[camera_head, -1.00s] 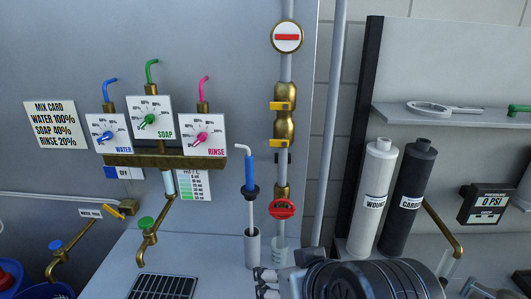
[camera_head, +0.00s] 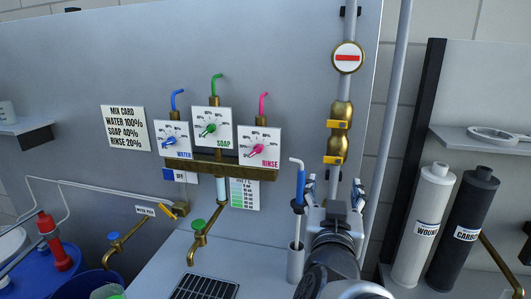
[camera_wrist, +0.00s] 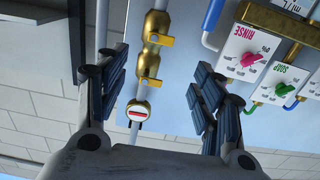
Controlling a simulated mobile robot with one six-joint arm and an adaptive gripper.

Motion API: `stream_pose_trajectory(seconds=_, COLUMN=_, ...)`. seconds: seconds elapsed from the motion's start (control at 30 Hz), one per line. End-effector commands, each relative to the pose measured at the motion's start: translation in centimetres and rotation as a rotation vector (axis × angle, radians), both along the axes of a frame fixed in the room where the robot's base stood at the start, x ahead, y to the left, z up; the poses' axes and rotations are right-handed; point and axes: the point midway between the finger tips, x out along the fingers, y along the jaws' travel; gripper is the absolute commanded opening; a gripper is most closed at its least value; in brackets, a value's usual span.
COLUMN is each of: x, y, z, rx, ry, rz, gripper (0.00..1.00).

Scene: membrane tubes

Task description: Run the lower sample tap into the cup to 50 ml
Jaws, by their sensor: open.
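A vertical pipe carries two brass fittings with yellow levers, an upper lever (camera_head: 337,124) and a lower lever (camera_head: 334,158). They also show in the wrist view, one lever (camera_wrist: 160,40) and another (camera_wrist: 150,82), near a round red-and-white disc (camera_wrist: 138,113). My gripper (camera_head: 333,188) is in front of the pipe, just below the lower brass fitting in the head view. In the wrist view my gripper (camera_wrist: 163,88) is open and empty, its fingers spread apart with the pipe showing between them. The cup is not visible now; my arm covers the pipe's lower end.
A blue-sleeved probe (camera_head: 300,185) stands in a grey holder (camera_head: 296,262) left of my gripper. The mixing panel with a brass manifold (camera_head: 220,170) is further left, above a drain grate (camera_head: 205,288). White (camera_head: 424,220) and dark (camera_head: 464,225) cylinders stand at right.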

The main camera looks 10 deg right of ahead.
Motion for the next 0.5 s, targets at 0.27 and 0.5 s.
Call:
stream_pose_trajectory(seconds=0.27, x=3.0, y=-1.3, z=0.5, rx=0.000, ry=0.007, rz=-0.001, gripper=0.62)
stream_pose_trajectory(seconds=0.5, x=4.9, y=-2.0, z=0.5, rx=0.001, ry=0.007, rz=0.001, gripper=0.62)
